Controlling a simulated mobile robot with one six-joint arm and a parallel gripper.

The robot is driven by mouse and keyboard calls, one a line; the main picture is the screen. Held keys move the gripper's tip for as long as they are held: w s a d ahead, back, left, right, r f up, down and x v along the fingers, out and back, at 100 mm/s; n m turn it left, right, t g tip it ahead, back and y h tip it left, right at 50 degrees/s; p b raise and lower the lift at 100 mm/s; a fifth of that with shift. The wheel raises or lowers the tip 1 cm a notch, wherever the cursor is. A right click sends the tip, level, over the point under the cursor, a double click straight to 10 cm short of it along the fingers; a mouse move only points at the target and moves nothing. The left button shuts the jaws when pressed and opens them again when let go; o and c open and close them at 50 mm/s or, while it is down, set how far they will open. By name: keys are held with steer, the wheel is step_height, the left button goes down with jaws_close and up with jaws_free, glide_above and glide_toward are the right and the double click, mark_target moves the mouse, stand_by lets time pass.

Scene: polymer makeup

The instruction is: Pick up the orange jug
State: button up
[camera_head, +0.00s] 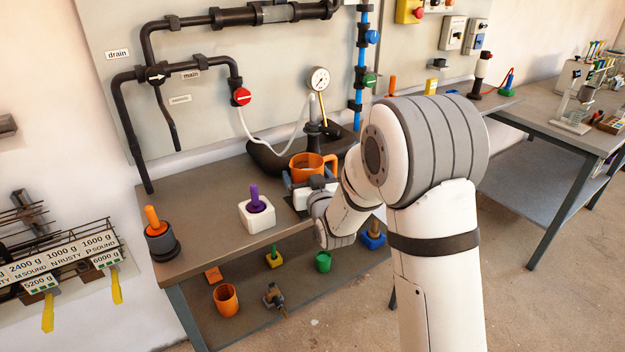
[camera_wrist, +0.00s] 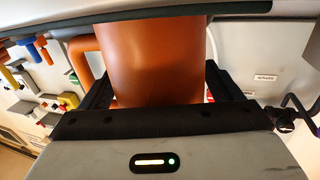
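The orange jug (camera_head: 306,167) is at the back of the workbench, in front of the black basin, with its handle on the right. My gripper (camera_head: 312,190) is at the jug's near side, partly hidden by my arm in the head view. In the wrist view, which appears upside down, the orange jug (camera_wrist: 155,60) fills the space between the two black fingers of my gripper (camera_wrist: 158,85), one on each side. Its handle shows at the left. Whether both fingers press on the jug is not clear.
A white block with a purple peg (camera_head: 256,210) and a black holder with an orange peg (camera_head: 158,236) stand left on the bench. The black basin (camera_head: 267,158), hose and gauge (camera_head: 318,79) are behind the jug. Another orange cup (camera_head: 226,300) is on the lower shelf.

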steer(key=c, duration=1)
